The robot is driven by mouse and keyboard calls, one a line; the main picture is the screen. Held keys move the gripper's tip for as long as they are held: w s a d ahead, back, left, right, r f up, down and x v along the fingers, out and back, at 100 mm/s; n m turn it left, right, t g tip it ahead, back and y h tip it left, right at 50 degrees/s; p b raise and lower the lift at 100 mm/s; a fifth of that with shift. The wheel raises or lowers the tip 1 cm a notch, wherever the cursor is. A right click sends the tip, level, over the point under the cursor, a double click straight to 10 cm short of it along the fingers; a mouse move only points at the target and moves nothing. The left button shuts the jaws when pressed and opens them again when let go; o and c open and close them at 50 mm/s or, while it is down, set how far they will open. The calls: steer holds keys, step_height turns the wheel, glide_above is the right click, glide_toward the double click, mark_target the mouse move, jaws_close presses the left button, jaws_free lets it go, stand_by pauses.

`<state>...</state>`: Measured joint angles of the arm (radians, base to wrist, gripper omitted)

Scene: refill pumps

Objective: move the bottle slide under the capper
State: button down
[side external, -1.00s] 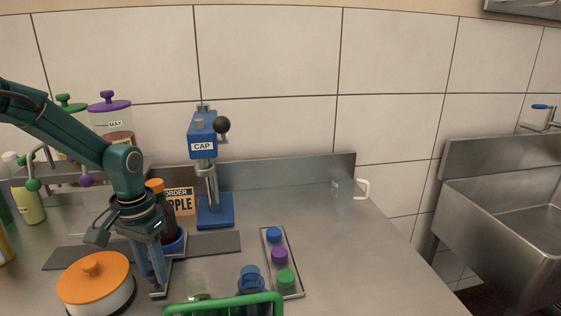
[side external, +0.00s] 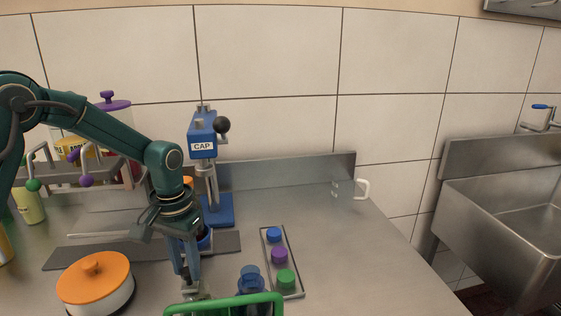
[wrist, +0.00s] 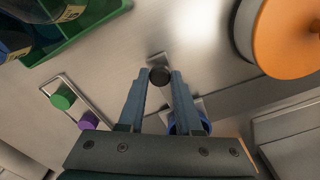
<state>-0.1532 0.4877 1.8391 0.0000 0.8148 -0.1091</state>
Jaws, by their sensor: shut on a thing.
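The bottle slide's blue cup (side external: 205,240) sits on the grey track (side external: 225,243), just in front of and slightly left of the blue capper (side external: 203,137) marked CAP. The bottle is mostly hidden behind my arm; a bit of orange (side external: 187,182) shows there. In the wrist view, part of the blue cup (wrist: 190,122) shows behind my right finger. A dark round knob (wrist: 160,74) on a metal plate lies between my fingertips. My gripper (wrist: 160,76) is shut on this knob. In the side view, my gripper (side external: 190,283) points down at the near side of the track.
An orange-lidded pot (side external: 93,280) stands left of my gripper. A tray of blue, purple and green caps (side external: 279,255) lies to the right. A green-rimmed crate (side external: 225,304) with bottles is at the front. The counter right of the cap tray is clear.

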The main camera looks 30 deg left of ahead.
steer(key=shift+w+d, duration=1.6)
steer(key=shift+w, duration=0.05)
steer(key=c, duration=0.5)
jaws_free()
steer(key=shift+r, duration=2.6)
